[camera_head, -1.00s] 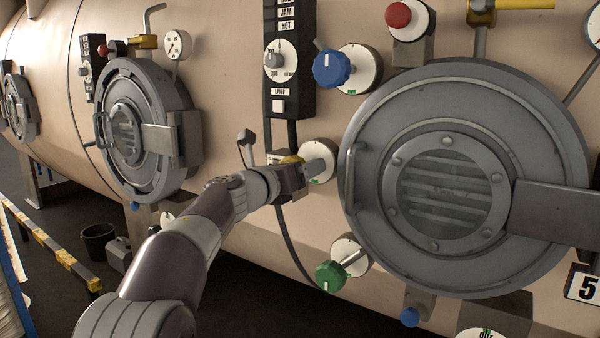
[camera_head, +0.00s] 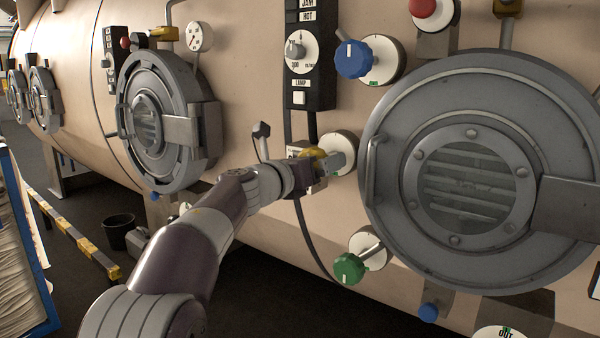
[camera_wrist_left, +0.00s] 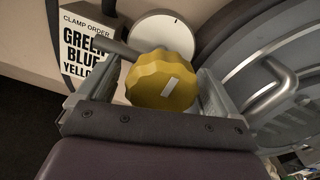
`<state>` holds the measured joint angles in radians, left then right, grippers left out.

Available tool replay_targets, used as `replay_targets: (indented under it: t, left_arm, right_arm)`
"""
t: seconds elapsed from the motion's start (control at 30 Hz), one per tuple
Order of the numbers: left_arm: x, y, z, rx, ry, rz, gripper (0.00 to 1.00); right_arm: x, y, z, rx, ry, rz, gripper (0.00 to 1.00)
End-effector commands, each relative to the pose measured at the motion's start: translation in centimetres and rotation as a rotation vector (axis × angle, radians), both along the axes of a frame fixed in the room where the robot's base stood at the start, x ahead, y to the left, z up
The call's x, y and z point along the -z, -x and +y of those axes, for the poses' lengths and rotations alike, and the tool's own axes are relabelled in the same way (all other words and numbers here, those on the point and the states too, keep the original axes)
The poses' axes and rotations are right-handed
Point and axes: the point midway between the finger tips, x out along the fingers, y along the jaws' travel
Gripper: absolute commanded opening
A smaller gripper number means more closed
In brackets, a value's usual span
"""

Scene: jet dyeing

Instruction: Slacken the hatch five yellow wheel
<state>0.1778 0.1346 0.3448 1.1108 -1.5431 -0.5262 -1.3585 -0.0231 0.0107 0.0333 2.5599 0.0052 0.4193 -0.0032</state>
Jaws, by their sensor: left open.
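The yellow wheel (camera_wrist_left: 162,80) has a scalloped rim and a white mark, and stands on a stem in front of a white dial (camera_wrist_left: 168,30). In the left wrist view it lies between the two fingers of my open left gripper (camera_wrist_left: 155,92). In the head view only part of the yellow wheel (camera_head: 313,156) shows past my left gripper (camera_head: 325,163), left of the big round hatch (camera_head: 375,130). Whether a finger touches the rim cannot be told. My right gripper is not in view.
A blue wheel (camera_head: 354,59) is above and a green wheel (camera_head: 349,268) below. A "CLAMP ORDER" sign (camera_wrist_left: 88,45) reads green, blue, yellow. The hatch handle (camera_head: 372,170) is close on the right. A control box (camera_head: 309,60) hangs above my left gripper.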

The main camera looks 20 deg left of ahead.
Motion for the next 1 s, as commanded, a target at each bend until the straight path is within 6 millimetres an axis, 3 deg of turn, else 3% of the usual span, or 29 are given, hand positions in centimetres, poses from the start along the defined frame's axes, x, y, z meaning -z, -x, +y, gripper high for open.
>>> replay_targets:
  t: [0.3, 0.43, 0.6, 1.0]
  left_arm:
    - [0.1, 7.1, 2.6, -0.002, 0.000, 0.000, 0.93]
    - [0.1, 9.2, 3.4, -0.002, 0.000, 0.000, 0.93]
    - [0.1, 10.3, 3.7, 0.000, 0.000, 0.001, 0.93]
    - [0.1, 10.3, 3.7, 0.001, 0.002, 0.003, 0.93]
  right_arm:
    - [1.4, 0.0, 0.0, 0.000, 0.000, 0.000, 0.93]
    - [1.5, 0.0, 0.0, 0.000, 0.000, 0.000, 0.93]
    - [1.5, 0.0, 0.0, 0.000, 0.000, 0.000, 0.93]
    - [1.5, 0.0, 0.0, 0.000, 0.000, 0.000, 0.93]
